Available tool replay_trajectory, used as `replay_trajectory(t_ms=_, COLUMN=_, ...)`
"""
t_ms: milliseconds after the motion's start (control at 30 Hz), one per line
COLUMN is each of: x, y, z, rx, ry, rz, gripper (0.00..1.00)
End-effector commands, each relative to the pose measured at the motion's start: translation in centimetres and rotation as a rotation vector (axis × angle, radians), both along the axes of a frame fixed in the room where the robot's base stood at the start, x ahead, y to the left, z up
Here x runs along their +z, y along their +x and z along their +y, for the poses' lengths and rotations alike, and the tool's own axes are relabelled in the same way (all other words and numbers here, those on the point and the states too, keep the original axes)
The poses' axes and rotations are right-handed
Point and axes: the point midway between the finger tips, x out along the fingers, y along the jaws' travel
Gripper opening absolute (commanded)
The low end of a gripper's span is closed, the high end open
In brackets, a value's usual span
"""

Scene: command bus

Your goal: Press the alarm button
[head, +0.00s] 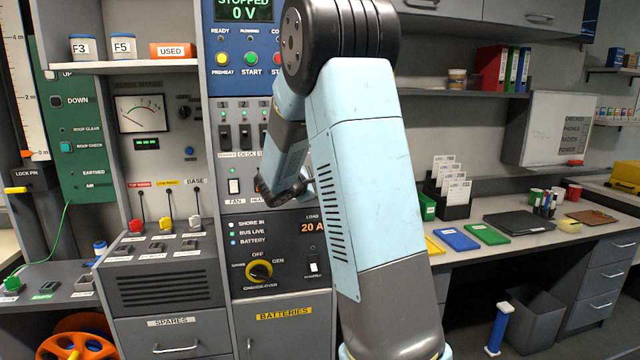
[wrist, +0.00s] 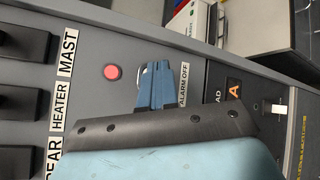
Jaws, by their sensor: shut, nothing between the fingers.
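A round red button or lamp (wrist: 113,72) sits on the grey panel in the wrist view, left of my gripper. An ALARM OFF label (wrist: 183,85) is just right of my gripper (wrist: 159,72). My blue fingers are shut and empty, over the panel between the red piece and the label. A pale, rounded edge (wrist: 140,76) shows beside the fingers; the fingers hide most of it, so I cannot tell what it is or whether they touch it. In the head view my arm covers this part of the panel.
Dark switches (wrist: 22,100) with HEATER and MAST labels lie left in the wrist view. A white rocker switch (wrist: 273,108) lies right. In the head view, the changeover knob (head: 260,271) is below my wrist, and a desk (head: 540,238) stands at right.

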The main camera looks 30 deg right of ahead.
Motion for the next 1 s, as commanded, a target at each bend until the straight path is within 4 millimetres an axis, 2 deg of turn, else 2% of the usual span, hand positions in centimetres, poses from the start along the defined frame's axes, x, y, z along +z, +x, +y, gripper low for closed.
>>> replay_trajectory(t_ms=700, x=0.0, y=0.4, z=-0.1, rx=0.000, ry=0.000, rz=0.000, gripper=0.00)
replay_trajectory(t_ms=1000, x=0.0, y=-0.7, z=0.2, rx=0.001, ry=0.001, rz=0.000, gripper=0.00)
